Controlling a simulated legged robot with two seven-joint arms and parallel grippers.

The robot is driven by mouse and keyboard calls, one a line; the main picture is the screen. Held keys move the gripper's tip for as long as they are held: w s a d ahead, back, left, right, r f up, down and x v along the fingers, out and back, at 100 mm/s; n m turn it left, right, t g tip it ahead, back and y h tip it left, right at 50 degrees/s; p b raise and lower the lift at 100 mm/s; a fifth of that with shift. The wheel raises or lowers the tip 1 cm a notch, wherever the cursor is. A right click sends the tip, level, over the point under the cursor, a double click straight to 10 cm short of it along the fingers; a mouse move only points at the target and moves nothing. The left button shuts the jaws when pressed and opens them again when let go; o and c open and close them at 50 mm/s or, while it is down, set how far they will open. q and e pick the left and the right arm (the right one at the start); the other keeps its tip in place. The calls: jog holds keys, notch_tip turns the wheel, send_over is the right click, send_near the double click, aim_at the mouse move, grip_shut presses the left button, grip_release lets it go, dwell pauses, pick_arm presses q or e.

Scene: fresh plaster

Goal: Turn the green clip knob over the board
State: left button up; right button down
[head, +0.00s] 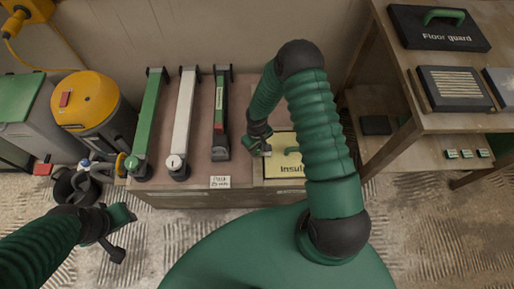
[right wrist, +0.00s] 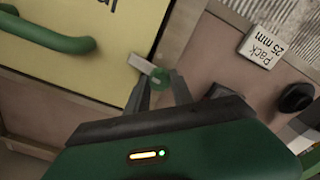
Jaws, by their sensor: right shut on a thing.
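A yellow board (head: 272,171) with a green handle lies on the bench; its lettering is partly hidden by my right arm. It also shows in the right wrist view (right wrist: 120,70). The green clip knob (right wrist: 160,77) sits beside the board's edge, between my right fingertips. Its pale metal bar (right wrist: 142,64) points away from the knob, its tip over the board's edge. My right gripper (right wrist: 160,84) is shut on the knob; in the head view it (head: 260,148) is small beside the board. My left gripper (head: 124,232) is open and empty over the floor at left.
Green, white and dark long tools (head: 184,120) lie on the bench left of the board, by a small label card (head: 220,182). A yellow vacuum (head: 90,100) and dark buckets (head: 72,186) stand at left. A wooden shelf (head: 400,150) with a floor guard case (head: 440,28) stands at right.

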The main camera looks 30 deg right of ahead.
aim_at(257, 150)
jog(key=shift+r+n+p, duration=0.3)
jog(key=shift+n+p, duration=0.2)
jog(key=shift+f+n, duration=0.1)
jog(key=shift+n, duration=0.2)
jog(key=shift+f, duration=0.15)
jog(key=c, duration=1.1)
grip_release()
notch_tip(257, 150, up, 17)
jog(key=p, duration=0.6)
jog(key=shift+f, duration=0.2)
